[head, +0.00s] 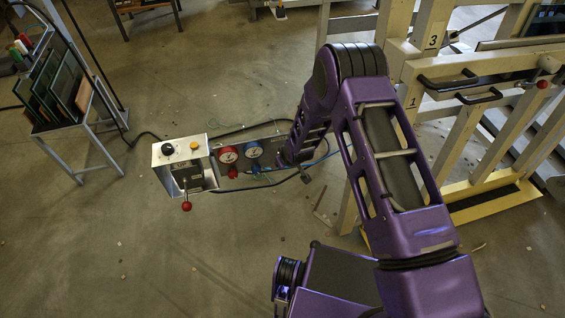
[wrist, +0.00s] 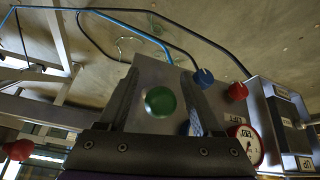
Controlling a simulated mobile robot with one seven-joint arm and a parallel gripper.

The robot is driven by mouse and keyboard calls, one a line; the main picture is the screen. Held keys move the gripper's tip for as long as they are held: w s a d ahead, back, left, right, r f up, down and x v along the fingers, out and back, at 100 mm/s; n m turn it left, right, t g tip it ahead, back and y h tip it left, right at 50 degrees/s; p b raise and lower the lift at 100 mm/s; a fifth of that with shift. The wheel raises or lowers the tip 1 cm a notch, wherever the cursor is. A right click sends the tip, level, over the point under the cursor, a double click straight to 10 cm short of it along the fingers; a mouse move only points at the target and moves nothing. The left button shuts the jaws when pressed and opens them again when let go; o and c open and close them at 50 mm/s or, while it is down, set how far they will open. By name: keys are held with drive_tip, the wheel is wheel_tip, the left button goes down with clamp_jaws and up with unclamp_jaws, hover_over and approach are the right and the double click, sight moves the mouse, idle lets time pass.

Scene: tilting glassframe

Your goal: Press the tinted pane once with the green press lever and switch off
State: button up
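A green round knob (wrist: 160,101), seemingly the green press lever's, shows in the wrist view between the two fingers of my gripper (wrist: 165,105). My gripper is open, with visible gaps between the knob and both fingers. In the head view my purple arm reaches down to the panel beside the gauges and hides the green lever; the fingers are not clear there. The control box (head: 184,165) stands left of the gauges, with a black knob (head: 167,149), a yellow button (head: 194,145) and a red-ball lever (head: 186,206). I cannot tell which pane is the tinted one.
A red gauge (head: 228,155) and a blue gauge (head: 253,149) sit beside my arm. Hoses and cables run behind. A rack of panes (head: 58,85) stands at left. A cream frame (head: 430,45) with black handles (head: 449,79) stands at right. The floor in front is clear.

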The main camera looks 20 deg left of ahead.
drive_tip(key=p+v, duration=0.2)
drive_tip(key=v, duration=1.5)
drive_tip(key=shift+r, duration=0.2)
